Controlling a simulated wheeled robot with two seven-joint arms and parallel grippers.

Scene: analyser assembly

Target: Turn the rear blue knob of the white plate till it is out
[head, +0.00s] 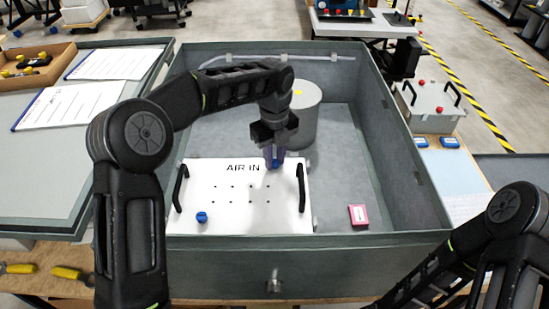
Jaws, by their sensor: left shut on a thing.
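The white plate (232,217), marked AIR IN, lies in the grey open-topped case (350,237), with a black handle at each side and small dark holes across it. The front blue knob (202,217) stands at the plate's near left. My left gripper (274,163) points down at the plate's far right edge, shut on the rear blue knob, which its fingers mostly hide. I cannot tell whether that knob is still seated in the plate. My right arm shows at the lower right, but its gripper is out of view.
A grey cylinder (306,117) with a yellow mark stands behind the plate, close to my left gripper. A red box (358,216) lies on the case floor at right. The case walls surround them. A grey box (432,107) with black handles stands outside at right.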

